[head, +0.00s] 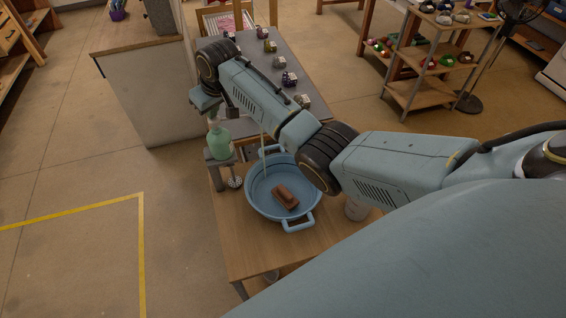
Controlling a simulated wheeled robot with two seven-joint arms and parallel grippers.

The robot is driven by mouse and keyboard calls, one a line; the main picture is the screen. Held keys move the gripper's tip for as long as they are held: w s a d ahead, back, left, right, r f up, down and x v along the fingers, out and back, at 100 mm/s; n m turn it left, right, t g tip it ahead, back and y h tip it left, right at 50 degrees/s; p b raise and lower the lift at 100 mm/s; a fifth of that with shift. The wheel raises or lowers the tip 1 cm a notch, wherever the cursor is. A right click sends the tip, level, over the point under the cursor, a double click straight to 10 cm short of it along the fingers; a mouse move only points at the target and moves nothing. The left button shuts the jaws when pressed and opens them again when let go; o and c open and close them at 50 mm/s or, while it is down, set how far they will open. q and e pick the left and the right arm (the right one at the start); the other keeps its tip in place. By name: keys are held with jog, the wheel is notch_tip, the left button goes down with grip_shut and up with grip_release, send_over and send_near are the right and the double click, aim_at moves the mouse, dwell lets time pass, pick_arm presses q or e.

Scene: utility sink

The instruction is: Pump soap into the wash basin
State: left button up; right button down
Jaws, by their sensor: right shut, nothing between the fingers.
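The wash basin (258,199) is a round blue tub with two handles, standing on the wooden table. A brown block-like object (285,196) lies inside it. The green soap bottle (219,143) stands upright on a small grey stand to the left of the basin. My right arm reaches over the basin from the right, and my right gripper (211,112) points down directly above the bottle. It is shut with nothing between its fingers. The pump top is largely hidden by the gripper, so I cannot tell whether they touch. My left gripper is out of view.
A small round silvery item (235,183) sits between the stand and the basin. A cup-like container (355,208) is partly hidden under my arm. Behind, a grey table (285,52) holds several small objects. The front of the wooden table (250,248) is clear.

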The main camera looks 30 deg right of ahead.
jog(key=shift+s+f, duration=0.1)
jog(key=shift+f, duration=0.4)
jog(key=shift+r+p, duration=0.3)
jog(key=shift+r, duration=1.1)
notch_tip(320, 180, up, 6)
dwell(0.6)
